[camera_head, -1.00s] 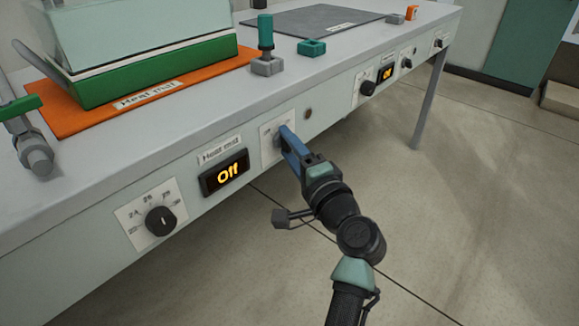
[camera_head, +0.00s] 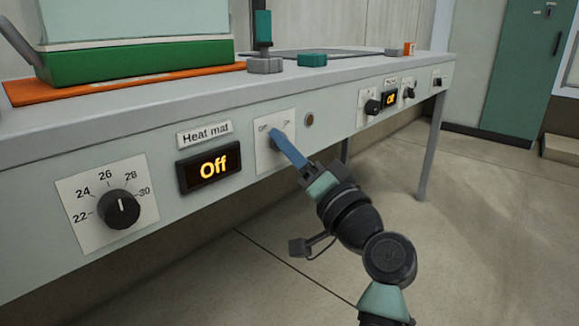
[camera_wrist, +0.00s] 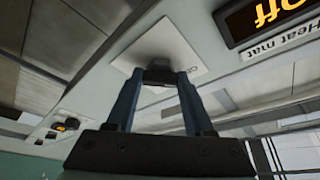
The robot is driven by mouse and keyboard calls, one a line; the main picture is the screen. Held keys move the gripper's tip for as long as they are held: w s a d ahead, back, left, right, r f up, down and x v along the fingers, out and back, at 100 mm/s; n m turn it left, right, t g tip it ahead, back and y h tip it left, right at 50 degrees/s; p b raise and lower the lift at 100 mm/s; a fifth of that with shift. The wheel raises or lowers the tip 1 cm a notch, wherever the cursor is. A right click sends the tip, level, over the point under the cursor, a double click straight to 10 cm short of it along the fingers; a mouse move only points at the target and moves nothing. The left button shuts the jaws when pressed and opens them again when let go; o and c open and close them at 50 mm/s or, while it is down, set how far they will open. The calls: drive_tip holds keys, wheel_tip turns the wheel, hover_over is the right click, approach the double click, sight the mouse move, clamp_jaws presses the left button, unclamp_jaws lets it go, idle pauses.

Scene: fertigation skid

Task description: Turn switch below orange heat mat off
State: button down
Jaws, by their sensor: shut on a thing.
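The orange heat mat (camera_head: 150,84) lies on the bench top under a green-based tray. Below it on the front panel, a display (camera_head: 211,167) labelled "Heat mat" reads "Off". Right of the display is a white switch plate (camera_head: 266,157). My gripper (camera_head: 279,141) reaches it from the lower right, its blue fingers shut on the switch knob. The fingers hide most of the knob in the head view. In the wrist view the dark knob (camera_wrist: 158,74) sits between my fingertips, with the plate (camera_wrist: 185,50) behind it.
A temperature dial (camera_head: 120,209) is left of the display. A round brown button (camera_head: 309,120) is right of the switch plate. A second display (camera_head: 390,99) and dark knobs are farther right. The floor in front of the bench is clear.

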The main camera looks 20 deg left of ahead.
idle(0.5)
drive_tip(key=shift+c, duration=1.4)
unclamp_jaws()
drive_tip(key=p+v, duration=0.5)
drive_tip(key=v, duration=0.8)
drive_tip(key=shift+f, duration=0.1)
